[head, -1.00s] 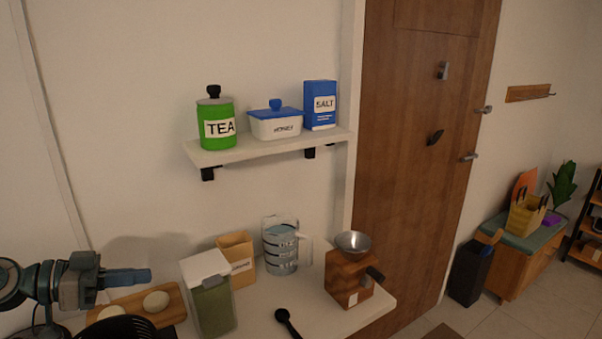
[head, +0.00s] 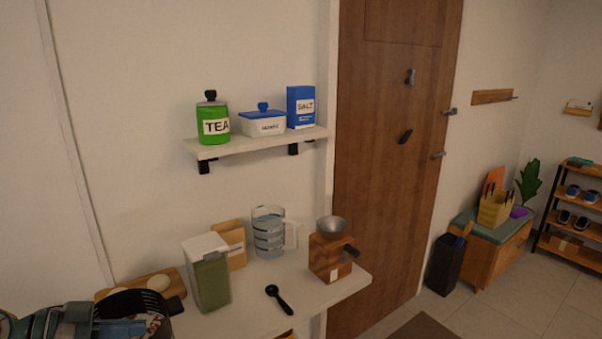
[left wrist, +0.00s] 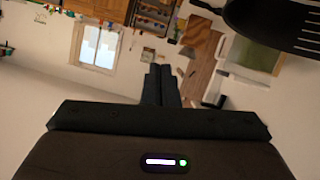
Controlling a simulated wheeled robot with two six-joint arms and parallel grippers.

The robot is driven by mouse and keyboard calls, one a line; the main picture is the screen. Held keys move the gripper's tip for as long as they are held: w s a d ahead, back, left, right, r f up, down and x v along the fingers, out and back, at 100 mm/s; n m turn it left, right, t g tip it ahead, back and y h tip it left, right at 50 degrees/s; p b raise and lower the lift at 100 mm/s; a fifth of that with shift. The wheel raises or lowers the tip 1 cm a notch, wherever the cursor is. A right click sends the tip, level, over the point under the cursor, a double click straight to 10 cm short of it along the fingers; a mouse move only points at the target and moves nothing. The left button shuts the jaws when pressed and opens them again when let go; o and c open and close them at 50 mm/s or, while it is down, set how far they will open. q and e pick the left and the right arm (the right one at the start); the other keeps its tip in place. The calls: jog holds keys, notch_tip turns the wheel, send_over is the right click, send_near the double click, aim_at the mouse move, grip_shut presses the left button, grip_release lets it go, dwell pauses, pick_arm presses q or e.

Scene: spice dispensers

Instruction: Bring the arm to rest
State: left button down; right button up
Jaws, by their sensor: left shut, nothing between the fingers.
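My left arm comes in at the lower left corner of the head view, and its gripper (head: 128,328) points right, low in front of a black slotted basket (head: 128,302). In the left wrist view the two dark fingers (left wrist: 160,85) lie together, shut, with nothing between them. My right gripper is in neither view.
Above, a shelf (head: 258,143) holds tea, a blue-lidded tub and salt.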

pick_arm(q)
jog(key=s+d+f+n+y, duration=0.1)
jog(key=s+d+f+y, duration=0.1)
jog(key=s+f, duration=0.35)
jog(key=s+d+f+n+g+y, duration=0.1)
jog(key=s+d+f+y, duration=0.1)
jog(key=f, duration=0.7)
jog(key=s+d+f+y, duration=0.2)
jog(key=s+f, duration=0.2)
jog(key=f, duration=0.3)
jog(key=s+a+f+n+g+y, duration=0.1)
jog(key=s+a+f+n+y, duration=0.1)
jog(key=s+f+n+y, duration=0.3)
jog(key=s+a+f+n+g+y, duration=0.1)
jog(key=s+a+n+y, duration=0.1)
jog(key=s, duration=0.4)
notch_tip(320, 180, down, 30)
jog(key=a+g, duration=0.1)
jog(key=a, duration=0.2)
jog(key=s+f+g, duration=0.1)
jog(key=s+f, duration=1.6)
jog(key=f, duration=0.2)
jog(key=shift+s+a+g, duration=0.25)
jog(key=shift+a+g, duration=0.05)
jog(key=shift+a, duration=0.05)
